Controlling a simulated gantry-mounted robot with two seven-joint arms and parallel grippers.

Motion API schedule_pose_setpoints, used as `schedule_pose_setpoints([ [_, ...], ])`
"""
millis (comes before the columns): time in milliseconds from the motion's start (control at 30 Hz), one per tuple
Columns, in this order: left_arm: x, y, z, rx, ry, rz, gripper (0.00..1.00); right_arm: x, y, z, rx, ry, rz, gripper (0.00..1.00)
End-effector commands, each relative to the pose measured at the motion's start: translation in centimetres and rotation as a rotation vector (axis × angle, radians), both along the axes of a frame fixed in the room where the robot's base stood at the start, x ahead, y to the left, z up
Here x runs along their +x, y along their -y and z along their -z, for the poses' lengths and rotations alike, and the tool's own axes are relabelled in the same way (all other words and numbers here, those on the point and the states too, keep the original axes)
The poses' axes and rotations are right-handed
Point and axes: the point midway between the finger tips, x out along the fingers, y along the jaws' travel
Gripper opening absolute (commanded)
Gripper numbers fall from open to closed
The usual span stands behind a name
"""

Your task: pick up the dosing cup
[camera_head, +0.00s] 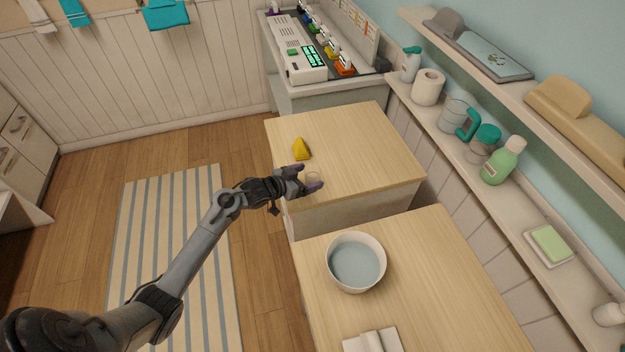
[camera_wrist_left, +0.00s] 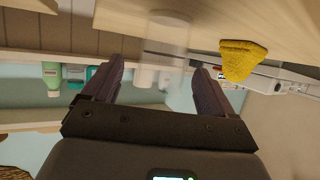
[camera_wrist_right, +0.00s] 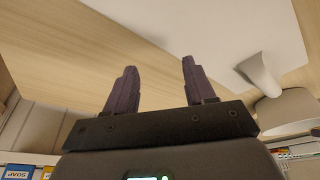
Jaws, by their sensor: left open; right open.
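The dosing cup (camera_head: 313,177) is a small clear cup on the wooden top of the far cabinet, near its front edge. In the left wrist view it shows as a faint see-through cup (camera_wrist_left: 168,38), ahead of the fingertips and in line with the gap between them. My left gripper (camera_head: 309,178) is open and empty, its fingers spread at the cup. I cannot tell whether they touch it. My right gripper (camera_wrist_right: 158,66) is open and empty in the right wrist view, with a wooden surface beyond it. It is outside the head view.
A yellow wedge-shaped object (camera_head: 301,149) lies behind the cup; it also shows in the left wrist view (camera_wrist_left: 241,60). A white bowl of water (camera_head: 330,262) stands on the nearer counter. A wall shelf with bottles (camera_head: 500,161) runs along the right. The far cabinet's right side is clear.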

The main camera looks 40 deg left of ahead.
Motion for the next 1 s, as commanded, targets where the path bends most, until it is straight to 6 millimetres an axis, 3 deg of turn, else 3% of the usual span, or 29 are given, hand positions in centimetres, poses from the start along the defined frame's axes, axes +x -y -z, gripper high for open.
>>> schedule_pose_setpoints([
  [300, 3.7, 0.5, 1.3, -0.002, 0.002, -0.001, 0.86, 0.0, -0.1, 1.3, 0.003, 0.001, 0.002, 0.54],
  [667, 4.3, 0.6, 1.5, 0.001, 0.000, 0.000, 0.86, 0.0, 0.1, 1.4, -0.003, 0.000, -0.002, 0.54],
  [1000, 4.3, 0.6, 1.5, 0.001, 0.000, 0.000, 0.36, 0.0, 0.2, 1.4, -0.008, 0.000, -0.005, 0.54],
])
